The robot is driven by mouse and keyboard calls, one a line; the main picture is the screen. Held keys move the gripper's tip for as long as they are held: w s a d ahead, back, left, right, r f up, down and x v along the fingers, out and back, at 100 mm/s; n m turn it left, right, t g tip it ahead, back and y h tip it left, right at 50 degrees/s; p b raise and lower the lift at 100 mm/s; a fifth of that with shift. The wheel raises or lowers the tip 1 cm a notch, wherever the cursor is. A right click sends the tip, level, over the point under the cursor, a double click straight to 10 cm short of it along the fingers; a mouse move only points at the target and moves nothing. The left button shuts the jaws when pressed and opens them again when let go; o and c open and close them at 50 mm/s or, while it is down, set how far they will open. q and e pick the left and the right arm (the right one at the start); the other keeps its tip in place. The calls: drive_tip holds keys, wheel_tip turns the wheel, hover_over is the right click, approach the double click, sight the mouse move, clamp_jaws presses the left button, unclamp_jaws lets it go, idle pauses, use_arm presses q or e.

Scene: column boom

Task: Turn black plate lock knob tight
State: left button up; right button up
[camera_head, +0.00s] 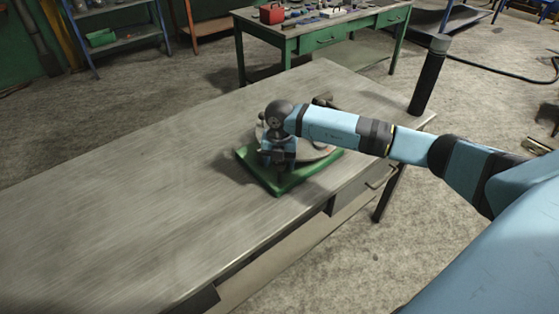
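A green base plate (281,187) sits on the grey workbench, right of its middle. A round grey disc-like part (316,155) rests on it. My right arm comes in from the right, and its gripper (276,165) points down over the left front part of the base. The gripper and wrist cover much of the assembly. I cannot make out the black plate lock knob or whether the fingers hold it. A dark part (323,101) shows behind my wrist. My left gripper is not in view.
The workbench top (130,225) is bare to the left. A black column with a grey top (428,78) rises at the bench's right corner. A green table (330,24) with a red box (272,13) and small items stands behind, across open floor.

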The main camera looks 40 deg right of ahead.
drive_tip(key=shift+r, duration=0.1)
wheel_tip(320, 180, up, 14)
drive_tip(key=b, duration=0.1)
drive_tip(key=shift+f+b, duration=0.2)
drive_tip(key=shift+b, duration=0.15)
drive_tip(key=shift+a+f, duration=0.1)
idle(0.3)
